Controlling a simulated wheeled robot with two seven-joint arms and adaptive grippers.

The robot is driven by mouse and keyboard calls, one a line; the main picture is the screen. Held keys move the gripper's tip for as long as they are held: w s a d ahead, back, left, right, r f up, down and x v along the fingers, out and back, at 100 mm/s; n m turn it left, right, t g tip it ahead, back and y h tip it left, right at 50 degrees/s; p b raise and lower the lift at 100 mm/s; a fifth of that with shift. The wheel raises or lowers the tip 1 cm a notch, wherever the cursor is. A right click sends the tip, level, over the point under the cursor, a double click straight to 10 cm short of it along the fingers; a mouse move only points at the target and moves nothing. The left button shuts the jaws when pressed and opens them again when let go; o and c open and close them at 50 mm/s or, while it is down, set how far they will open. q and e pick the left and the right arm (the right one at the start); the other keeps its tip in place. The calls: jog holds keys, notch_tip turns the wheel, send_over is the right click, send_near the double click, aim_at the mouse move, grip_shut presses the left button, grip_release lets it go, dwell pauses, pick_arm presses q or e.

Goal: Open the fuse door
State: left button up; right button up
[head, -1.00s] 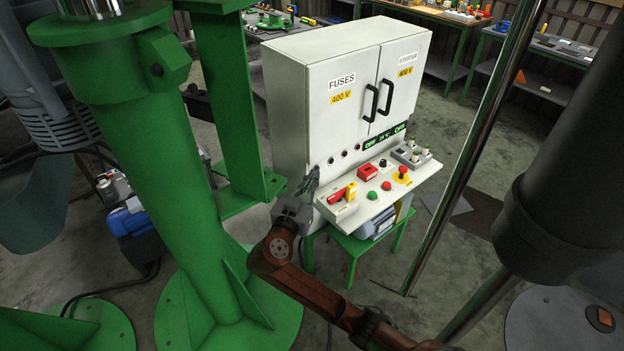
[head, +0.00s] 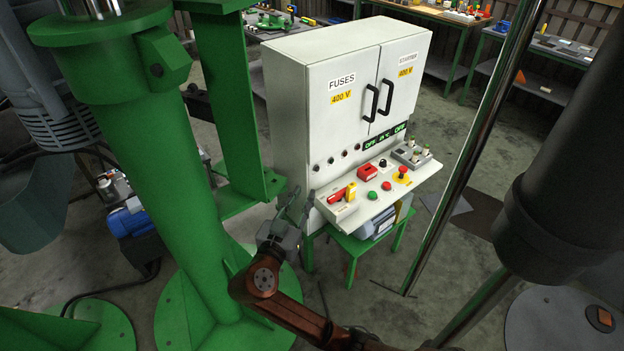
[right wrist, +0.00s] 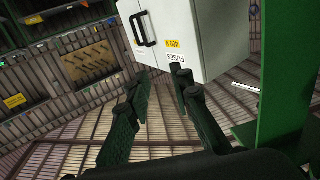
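The fuse door (head: 341,111) is the left door of the white cabinet, with a FUSES label and a yellow 400 V sticker. It is shut, and its black vertical handle (head: 370,104) is at its right edge. My right gripper (head: 299,198) is open and empty, low beside the cabinet's left front corner, well below and left of the handle. In the right wrist view my gripper (right wrist: 160,82) shows spread fingers, with the fuse door (right wrist: 166,20) tilted beyond them and a black handle (right wrist: 143,29) at upper left. My left gripper is not in view.
A control panel (head: 352,212) with buttons and a red-yellow switch juts out below the doors. A green post (head: 232,100) and a thick green column (head: 165,180) stand to the left. The starter door (head: 404,82) is shut. Workbenches stand behind.

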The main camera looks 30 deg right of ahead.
jog(key=shift+v, duration=2.25)
jog(key=shift+c, duration=0.4)
